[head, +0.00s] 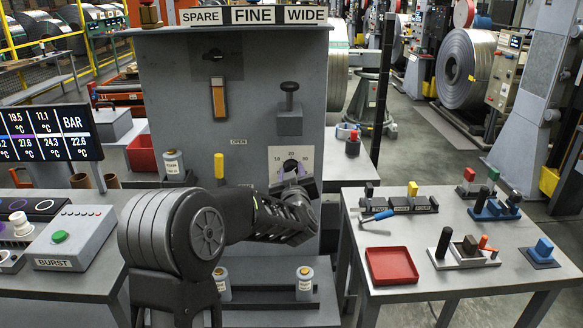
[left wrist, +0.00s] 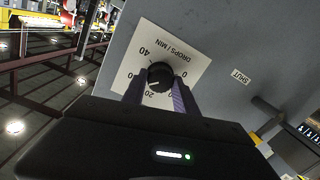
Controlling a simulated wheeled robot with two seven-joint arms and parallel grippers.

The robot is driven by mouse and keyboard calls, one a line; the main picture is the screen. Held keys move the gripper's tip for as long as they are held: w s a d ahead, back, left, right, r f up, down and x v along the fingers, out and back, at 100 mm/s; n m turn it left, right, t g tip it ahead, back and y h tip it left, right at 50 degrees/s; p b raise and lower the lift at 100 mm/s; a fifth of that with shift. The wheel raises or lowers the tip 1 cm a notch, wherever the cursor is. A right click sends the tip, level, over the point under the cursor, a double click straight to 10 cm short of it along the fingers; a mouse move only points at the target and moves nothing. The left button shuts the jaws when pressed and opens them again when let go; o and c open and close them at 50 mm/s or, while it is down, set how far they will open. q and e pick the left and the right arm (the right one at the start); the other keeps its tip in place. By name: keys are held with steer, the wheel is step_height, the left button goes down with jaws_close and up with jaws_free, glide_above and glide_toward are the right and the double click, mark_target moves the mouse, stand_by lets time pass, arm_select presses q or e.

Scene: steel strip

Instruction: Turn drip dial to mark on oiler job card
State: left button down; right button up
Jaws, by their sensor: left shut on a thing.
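The drip dial is a round black knob (left wrist: 160,77) on a white scale plate (left wrist: 187,55) lettered DROPS/MIN, seen turned over in the left wrist view. Numbers including 0, 20 and 40 show; the knob's own pointer is too small to read. In the head view the scale plate (head: 308,153) is on the grey panel, partly hidden by my arm. My left gripper (left wrist: 158,94) is shut on the dial, one finger on each side; it also shows in the head view (head: 296,177). I cannot make out a job card. My right gripper is not in view.
The grey panel (head: 175,80) carries an orange-brown gauge (head: 218,97) and a grey block with a black knob (head: 289,115). The right table holds a red tray (head: 391,266) and several small fixtures. A burst box (head: 70,240) stands left.

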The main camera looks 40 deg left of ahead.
arm_select(q)
steer(key=shift+m+p, duration=0.45)
steer(key=shift+m, duration=0.55)
steer(key=shift+f, duration=0.1)
steer(key=c, duration=0.9)
jaws_free()
steer(key=shift+c, duration=0.2)
steer(key=b+v, duration=0.1)
steer(key=v, duration=0.6)
steer(key=shift+s+d, duration=0.3)
